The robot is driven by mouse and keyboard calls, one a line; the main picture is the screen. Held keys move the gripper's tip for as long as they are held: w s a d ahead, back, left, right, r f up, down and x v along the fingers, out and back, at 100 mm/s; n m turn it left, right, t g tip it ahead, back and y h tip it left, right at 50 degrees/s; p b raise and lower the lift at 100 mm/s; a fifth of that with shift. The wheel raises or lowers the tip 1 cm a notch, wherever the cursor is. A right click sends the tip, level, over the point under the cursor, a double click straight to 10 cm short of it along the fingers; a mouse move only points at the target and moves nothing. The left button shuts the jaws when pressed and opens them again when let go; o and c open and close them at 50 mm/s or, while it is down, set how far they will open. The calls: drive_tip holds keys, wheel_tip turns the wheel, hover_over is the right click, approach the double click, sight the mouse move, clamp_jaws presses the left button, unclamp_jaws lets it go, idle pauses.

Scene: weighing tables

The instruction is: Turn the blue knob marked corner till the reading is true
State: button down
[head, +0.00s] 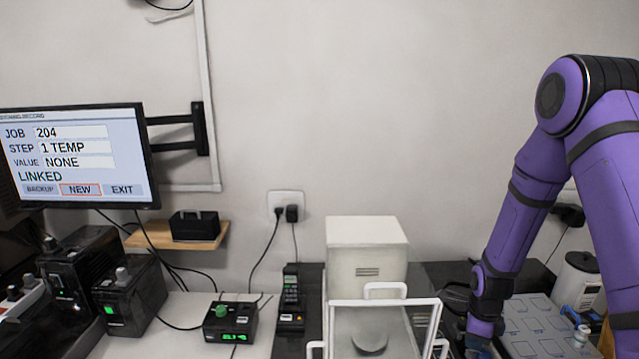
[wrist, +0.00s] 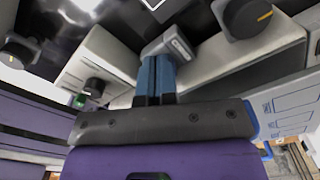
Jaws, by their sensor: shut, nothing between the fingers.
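My gripper (wrist: 157,62) shows in the wrist view with its two blue fingers shut together and nothing between them. The fingertips lie in front of a small grey block (wrist: 170,45); I cannot tell whether they touch it. I cannot make out a blue knob or the word corner in either view. Dark round knobs with yellow marks show in the wrist view, one at the upper right (wrist: 247,17) and one at the left (wrist: 93,87). In the head view my arm comes down at the right, and its fingertips cannot be made out. No weight reading is legible.
A monitor (head: 75,155) at the left shows job 204, value NONE and LINKED. A white glass-fronted case (head: 368,240) stands mid-table. A black box with a green knob (head: 230,322), a handset (head: 291,300) and a grey panelled tray (head: 530,325) flank it.

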drive_tip(key=shift+s+f, duration=0.15)
drive_tip(key=shift+f, duration=0.7)
drive_tip(key=shift+s+f, duration=0.15)
drive_tip(key=shift+s+a, duration=0.1)
drive_tip(key=shift+s, duration=0.25)
idle(1.0)
drive_tip(key=shift+a, duration=0.1)
drive_tip(key=shift+w+a, duration=0.15)
drive_tip(key=shift+a, duration=0.1)
drive_tip(key=shift+w+a+r, duration=0.1)
drive_tip(key=shift+w+r, duration=0.2)
drive_tip(key=shift+r, duration=0.3)
wheel_tip(320, 180, up, 5)
drive_tip(key=shift+w+f, duration=0.15)
